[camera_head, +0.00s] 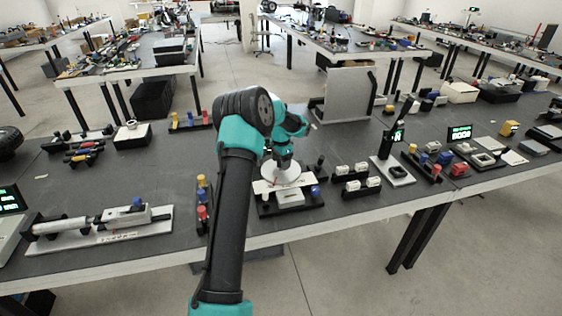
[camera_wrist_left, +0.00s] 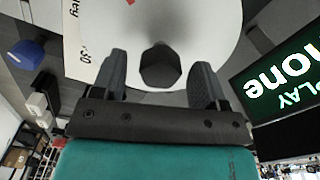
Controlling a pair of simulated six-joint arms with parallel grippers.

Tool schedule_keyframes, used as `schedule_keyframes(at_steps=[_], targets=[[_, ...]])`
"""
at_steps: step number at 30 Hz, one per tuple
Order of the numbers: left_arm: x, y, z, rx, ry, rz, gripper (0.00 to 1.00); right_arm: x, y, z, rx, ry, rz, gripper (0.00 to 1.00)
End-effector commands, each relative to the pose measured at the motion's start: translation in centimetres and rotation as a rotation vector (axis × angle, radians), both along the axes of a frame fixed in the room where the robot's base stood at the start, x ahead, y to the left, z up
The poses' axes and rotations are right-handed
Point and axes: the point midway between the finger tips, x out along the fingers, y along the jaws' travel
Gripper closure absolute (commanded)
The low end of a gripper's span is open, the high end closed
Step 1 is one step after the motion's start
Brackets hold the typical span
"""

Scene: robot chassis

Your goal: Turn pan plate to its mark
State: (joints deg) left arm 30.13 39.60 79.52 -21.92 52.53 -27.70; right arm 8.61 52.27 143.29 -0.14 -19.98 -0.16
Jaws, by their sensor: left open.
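The pan plate (camera_head: 281,174) is a round pale disc on a small base with a white scale card (camera_head: 262,187). In the head view my left gripper (camera_head: 282,158) is above the plate, partly hidden by my arm.
A blue knob (camera_head: 315,191) stands on the base's right side. Red and yellow pieces (camera_head: 202,205) stand left of the base. Several white blocks in black holders (camera_head: 355,183) and a post with a green display (camera_head: 396,136) stand to the right.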

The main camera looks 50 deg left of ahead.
Motion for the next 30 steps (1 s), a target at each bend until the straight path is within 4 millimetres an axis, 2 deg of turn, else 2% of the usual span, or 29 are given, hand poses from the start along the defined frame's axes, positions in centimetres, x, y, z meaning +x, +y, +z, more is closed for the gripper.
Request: schedule_keyframes(at_steps=[3, 24, 30], targets=[[-0.01, 0.00, 0.02, 0.000, 0.000, 0.000, 0.34, 0.00, 0.00, 0.00, 0.000, 0.000, 0.000, 0.57], [-0.01, 0.00, 0.06, 0.000, 0.000, 0.000, 1.00, 0.00, 0.00, 0.00, 0.000, 0.000, 0.000, 0.57], [-0.33, 0.29, 0.08, 0.000, 0.000, 0.011, 1.00, 0.00, 0.00, 0.00, 0.000, 0.000, 0.000, 0.57]])
